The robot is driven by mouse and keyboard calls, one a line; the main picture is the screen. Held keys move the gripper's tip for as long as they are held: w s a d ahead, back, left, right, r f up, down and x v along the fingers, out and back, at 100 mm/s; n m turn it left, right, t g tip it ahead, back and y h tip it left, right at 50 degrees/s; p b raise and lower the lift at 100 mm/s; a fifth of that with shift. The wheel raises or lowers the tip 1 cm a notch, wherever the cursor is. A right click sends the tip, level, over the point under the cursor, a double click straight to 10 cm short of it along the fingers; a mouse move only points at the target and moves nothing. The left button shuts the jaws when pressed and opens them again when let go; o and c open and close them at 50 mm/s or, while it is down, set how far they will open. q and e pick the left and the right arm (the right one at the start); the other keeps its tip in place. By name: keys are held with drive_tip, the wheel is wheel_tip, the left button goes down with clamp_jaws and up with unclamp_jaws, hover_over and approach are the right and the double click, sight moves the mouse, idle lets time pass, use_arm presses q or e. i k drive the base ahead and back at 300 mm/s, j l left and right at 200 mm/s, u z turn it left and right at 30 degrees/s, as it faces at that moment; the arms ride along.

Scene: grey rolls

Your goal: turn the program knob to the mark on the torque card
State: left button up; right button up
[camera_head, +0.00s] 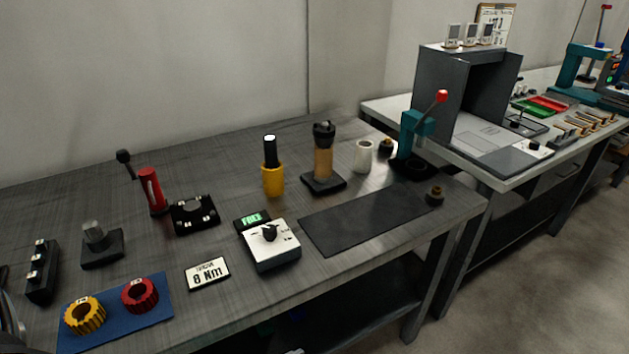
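The program knob (269,232) is a small black knob on the white sloping top of a dark-sided box (283,255) near the table's front edge. Small marks surround it; I cannot make out which one it points to. A small black display with green lit characters (251,219) sits just behind the box. A white card with a dark border (208,272) lies left of the box. It bears a large 8 and other letters, with smaller print that I cannot read.
A blue mat (152,316) with yellow (85,315) and red (139,295) ring knobs lies front left. A dark mat (370,219) lies right of the box. Behind stand a yellow holder (273,181), a brown-bodied tool (323,162) and a black block (195,215).

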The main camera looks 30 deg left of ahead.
sight(269, 231)
drive_tip(key=u, duration=1.25)
